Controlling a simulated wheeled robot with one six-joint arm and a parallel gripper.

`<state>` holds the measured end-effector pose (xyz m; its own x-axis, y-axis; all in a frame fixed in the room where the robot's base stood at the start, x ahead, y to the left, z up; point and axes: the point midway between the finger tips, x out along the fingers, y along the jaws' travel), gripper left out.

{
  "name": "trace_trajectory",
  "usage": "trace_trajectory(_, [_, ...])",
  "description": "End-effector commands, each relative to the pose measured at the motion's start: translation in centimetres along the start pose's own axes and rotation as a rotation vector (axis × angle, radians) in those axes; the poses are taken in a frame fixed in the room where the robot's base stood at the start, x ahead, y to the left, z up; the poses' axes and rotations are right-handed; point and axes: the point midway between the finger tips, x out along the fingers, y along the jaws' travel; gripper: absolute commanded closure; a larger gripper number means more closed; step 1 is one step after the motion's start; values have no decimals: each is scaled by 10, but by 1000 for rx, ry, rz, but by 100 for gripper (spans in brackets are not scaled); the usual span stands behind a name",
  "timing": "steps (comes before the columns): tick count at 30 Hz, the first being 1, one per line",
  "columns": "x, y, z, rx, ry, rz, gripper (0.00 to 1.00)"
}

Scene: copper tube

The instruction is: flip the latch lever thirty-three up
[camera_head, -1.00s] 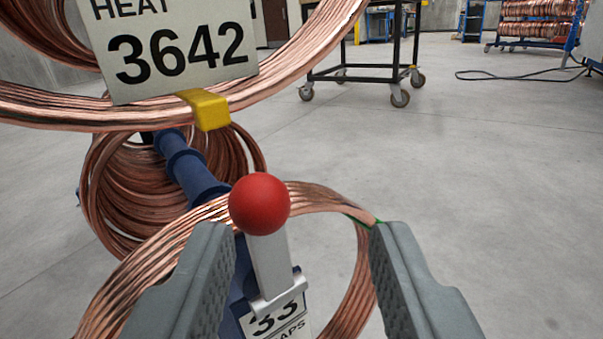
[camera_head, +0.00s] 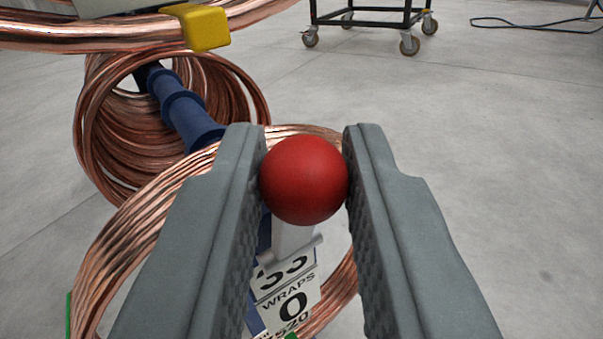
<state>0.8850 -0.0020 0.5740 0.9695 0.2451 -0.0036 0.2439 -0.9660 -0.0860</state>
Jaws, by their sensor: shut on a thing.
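The latch lever has a red ball knob (camera_head: 304,180) on a pale grey bar (camera_head: 293,238). Below it a white label (camera_head: 288,292) reads 33, WRAPS and 0, its lower part partly cut off. My gripper (camera_head: 305,165) has one finger on each side of the red knob, both touching it, and is shut on it. The lever's lower end is hidden behind the label and fingers.
A copper coil (camera_head: 135,235) lies around the lever's post, partly behind my fingers. Another copper coil (camera_head: 105,140) hangs on a blue bar (camera_head: 190,120) behind. A yellow clip (camera_head: 204,27) is at upper left.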

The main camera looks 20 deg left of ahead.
Motion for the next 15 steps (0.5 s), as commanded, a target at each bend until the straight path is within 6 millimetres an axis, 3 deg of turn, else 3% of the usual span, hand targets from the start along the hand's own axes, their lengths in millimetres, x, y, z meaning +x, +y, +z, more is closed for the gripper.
trace_trajectory(15, [12, -3, -9, -144, -200, 27, 100])
